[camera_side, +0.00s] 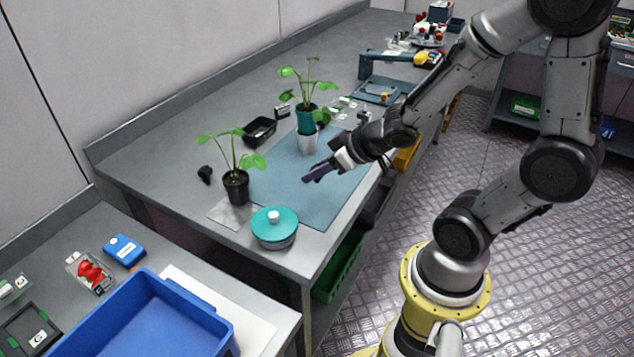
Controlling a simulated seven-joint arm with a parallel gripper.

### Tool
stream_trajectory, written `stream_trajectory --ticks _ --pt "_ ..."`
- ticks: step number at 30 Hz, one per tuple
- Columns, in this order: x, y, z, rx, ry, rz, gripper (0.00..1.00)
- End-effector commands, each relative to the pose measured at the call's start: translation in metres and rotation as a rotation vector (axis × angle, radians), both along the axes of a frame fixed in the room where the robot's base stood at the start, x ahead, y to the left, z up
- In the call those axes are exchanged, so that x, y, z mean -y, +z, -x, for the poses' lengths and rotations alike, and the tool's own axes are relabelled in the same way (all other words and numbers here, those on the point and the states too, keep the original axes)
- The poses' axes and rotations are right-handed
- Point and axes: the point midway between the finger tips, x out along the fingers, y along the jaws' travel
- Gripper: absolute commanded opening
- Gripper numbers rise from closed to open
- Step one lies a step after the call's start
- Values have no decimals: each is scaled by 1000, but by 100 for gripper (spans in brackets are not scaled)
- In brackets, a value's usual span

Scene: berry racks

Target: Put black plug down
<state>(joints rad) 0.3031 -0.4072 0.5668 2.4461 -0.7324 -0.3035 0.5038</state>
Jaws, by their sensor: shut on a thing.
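My gripper (310,177) is above the blue-grey mat (345,187), pointing left and down. It is shut on a small dark thing at its fingertips, consistent with the black plug; the thing is hardly distinct from the dark fingers, so its shape and tilt cannot be told. Whether it touches the mat is unclear. A separate small black object (205,174) lies on the grey bench at the left, apart from my gripper.
A potted plant (236,188) and a teal-lidded pot (275,228) stand left of my gripper. A second plant in a teal pot (305,121) stands behind, near a black tray (259,131). A blue bin (215,312) is at front left. The mat's middle is clear.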

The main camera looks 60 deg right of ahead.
Motion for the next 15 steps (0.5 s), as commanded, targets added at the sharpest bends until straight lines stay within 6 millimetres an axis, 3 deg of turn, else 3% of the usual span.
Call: stream_trajectory --ticks 6,15 --pt "0 22 0 1 2 -1 0" --pt "0 36 0 0 0 0 0"
